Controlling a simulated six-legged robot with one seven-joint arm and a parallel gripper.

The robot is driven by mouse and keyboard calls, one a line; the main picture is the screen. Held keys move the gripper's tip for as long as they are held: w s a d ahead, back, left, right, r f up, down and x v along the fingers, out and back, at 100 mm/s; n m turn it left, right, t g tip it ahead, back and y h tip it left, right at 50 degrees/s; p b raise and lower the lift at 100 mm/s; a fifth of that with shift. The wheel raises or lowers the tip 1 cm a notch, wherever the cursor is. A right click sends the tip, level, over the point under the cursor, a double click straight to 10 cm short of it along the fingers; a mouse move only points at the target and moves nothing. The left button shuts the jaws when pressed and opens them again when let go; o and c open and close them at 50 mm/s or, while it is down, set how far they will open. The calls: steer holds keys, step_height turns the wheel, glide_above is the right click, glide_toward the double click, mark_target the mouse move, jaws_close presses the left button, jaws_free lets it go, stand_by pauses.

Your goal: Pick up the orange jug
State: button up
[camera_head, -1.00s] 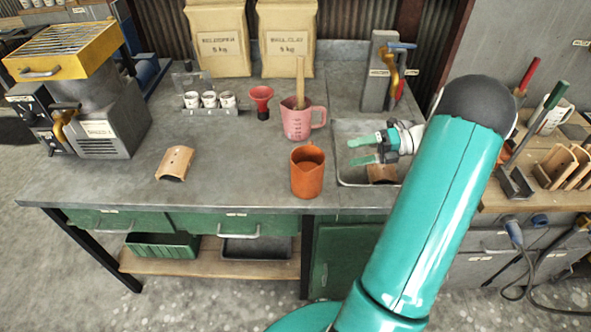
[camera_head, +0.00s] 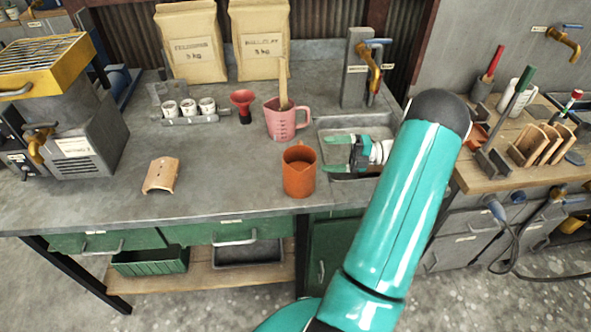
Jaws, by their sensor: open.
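The orange jug (camera_head: 299,176) stands upright on the grey worktop, near its front edge and left of the sink. My gripper (camera_head: 334,154) is open, its two green fingers pointing left over the sink area, one above the other in the picture. The fingertips are just right of the jug and a little behind its middle, close to its rim. I see nothing between the fingers. Whether a finger touches the jug I cannot tell. My teal arm hides part of the sink's right side.
A pink measuring jug (camera_head: 283,121) with a stick in it stands just behind the orange jug. A red funnel (camera_head: 243,101) and a rack of small cups (camera_head: 189,112) are further left. A curved tile (camera_head: 161,175) lies at left front. The sink (camera_head: 329,124) has a tap behind it.

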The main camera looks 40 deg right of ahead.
mark_target(299, 155)
steer(key=x, duration=0.9)
steer(key=shift+w+a, duration=0.3)
steer(key=shift+r, duration=0.1)
steer(key=c, duration=1.3)
